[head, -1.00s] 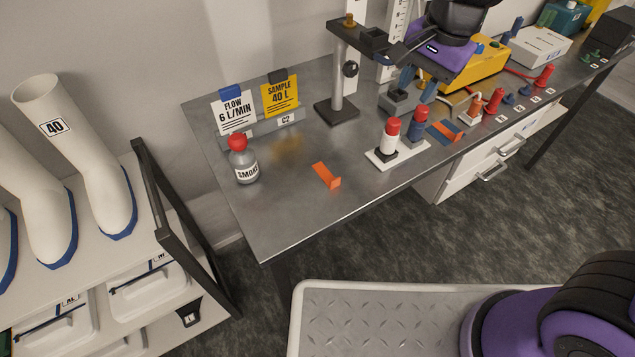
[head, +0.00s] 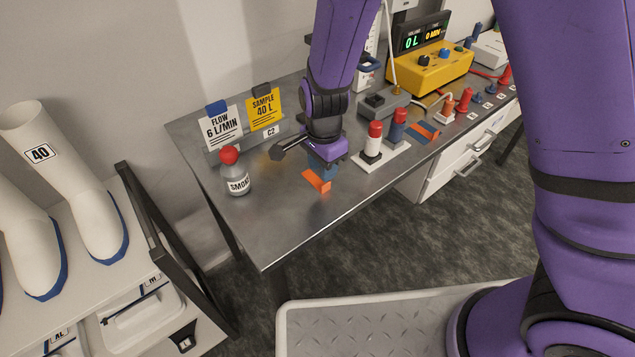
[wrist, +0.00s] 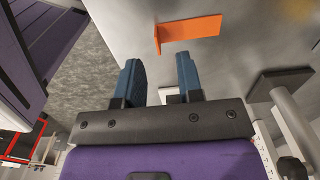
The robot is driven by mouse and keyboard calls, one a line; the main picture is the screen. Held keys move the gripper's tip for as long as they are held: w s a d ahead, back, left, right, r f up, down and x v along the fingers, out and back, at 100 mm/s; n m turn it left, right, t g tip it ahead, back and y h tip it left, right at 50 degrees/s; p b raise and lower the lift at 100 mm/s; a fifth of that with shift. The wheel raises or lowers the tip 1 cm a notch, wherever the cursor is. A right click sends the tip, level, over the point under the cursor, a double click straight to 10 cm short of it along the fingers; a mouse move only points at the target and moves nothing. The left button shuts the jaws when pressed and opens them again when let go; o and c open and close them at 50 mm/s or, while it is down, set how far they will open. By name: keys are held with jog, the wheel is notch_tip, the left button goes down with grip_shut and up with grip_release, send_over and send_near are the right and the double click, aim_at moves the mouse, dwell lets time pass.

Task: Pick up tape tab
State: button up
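The orange tape tab (head: 315,181) lies on the steel bench near its front edge, with one short end bent up. My gripper (head: 321,170) is over the bench right at the tab and hides part of it in the head view. In the wrist view the two blue fingers of my gripper (wrist: 158,64) stand apart with nothing between them. The tape tab (wrist: 190,32) shows beyond the fingertips, a little to the right, its bent end at the left.
A smoke bottle (head: 236,178) with a red cap stands left of my gripper. A white holder (head: 384,160) with red and blue capped pieces stands close on the right. Flow and sample cards (head: 222,130) stand behind. The bench front-left is clear.

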aim_at(323, 186)
jog(key=shift+s+f, duration=0.2)
jog(key=shift+f, duration=3)
jog(key=shift+c, duration=0.5)
grip_shut()
